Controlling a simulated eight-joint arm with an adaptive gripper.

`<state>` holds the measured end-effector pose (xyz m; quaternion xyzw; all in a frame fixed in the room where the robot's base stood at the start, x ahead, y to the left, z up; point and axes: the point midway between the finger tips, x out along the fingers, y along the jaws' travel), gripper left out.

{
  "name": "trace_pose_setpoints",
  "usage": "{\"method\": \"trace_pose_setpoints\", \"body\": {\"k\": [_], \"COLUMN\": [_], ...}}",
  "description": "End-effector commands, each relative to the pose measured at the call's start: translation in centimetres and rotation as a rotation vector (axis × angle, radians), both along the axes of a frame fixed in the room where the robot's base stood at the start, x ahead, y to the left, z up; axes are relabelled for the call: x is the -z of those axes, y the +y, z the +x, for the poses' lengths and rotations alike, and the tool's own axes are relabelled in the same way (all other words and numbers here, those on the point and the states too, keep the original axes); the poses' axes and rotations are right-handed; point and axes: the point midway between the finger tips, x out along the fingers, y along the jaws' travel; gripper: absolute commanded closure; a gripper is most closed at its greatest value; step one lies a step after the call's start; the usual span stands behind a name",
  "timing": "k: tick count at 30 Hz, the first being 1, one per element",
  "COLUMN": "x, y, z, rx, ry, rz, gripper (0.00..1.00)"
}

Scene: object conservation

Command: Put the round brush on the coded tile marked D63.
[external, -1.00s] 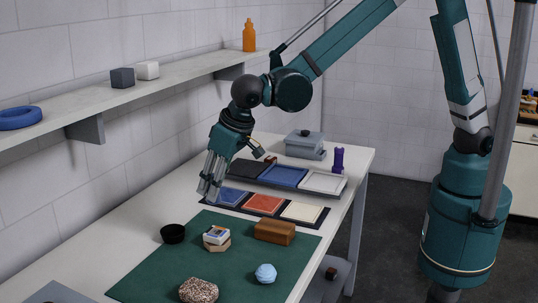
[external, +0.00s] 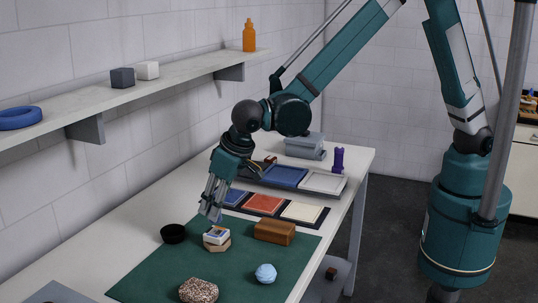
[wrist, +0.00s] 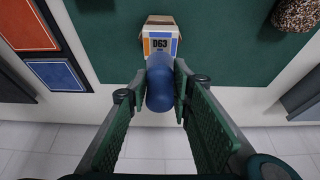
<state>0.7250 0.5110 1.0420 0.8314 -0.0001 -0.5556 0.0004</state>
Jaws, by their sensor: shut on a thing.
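My gripper (external: 211,213) is shut on a smooth, dark blue, round-ended thing, likely the round brush (wrist: 160,84); no bristles show. In the external view the fingers mostly hide it. The coded tile D63 (external: 216,232) is white with blue and orange patches and sits on a small wooden block on the green mat.
On or by the green mat (external: 170,270) are a black bowl (external: 173,234), a brown box (external: 274,232), a light blue ball (external: 265,273) and a speckled lump (external: 198,290). Coloured trays (external: 265,204) lie behind. A wall shelf (external: 120,95) runs along the left.

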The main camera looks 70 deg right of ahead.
Motion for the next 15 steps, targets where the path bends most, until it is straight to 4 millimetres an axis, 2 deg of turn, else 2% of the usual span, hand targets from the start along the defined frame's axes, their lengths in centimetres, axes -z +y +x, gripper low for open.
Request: {"method": "trace_pose_setpoints", "body": {"k": [9, 15], "x": [0.2, 1.8], "y": [0.0, 0.0], "z": [0.0, 0.0], "rx": [0.0, 0.0], "ry": [0.0, 0.0], "rz": [0.0, 0.0], "gripper": [0.89, 0.89]}}
